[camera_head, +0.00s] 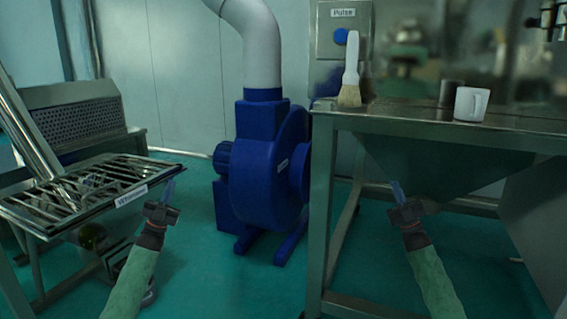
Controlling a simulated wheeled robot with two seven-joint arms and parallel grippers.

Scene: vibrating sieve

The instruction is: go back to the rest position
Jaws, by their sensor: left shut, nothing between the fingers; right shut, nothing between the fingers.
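My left gripper (167,190) is shut and empty, in front of the right end of the slatted metal tray at the left. My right gripper (397,190) is shut and empty, in front of the metal table at the right and lower than its top. Both arms come up from the bottom of the view in green sleeves, with the fingers pointing up and away. Neither gripper appears to touch anything.
A brush (350,75) stands bristles down on the metal table (420,124), with a white cup (471,104) farther right. A blue blower (268,165) stands on the floor between the table and the slatted tray (98,206). Green floor (215,285) is clear between my arms.

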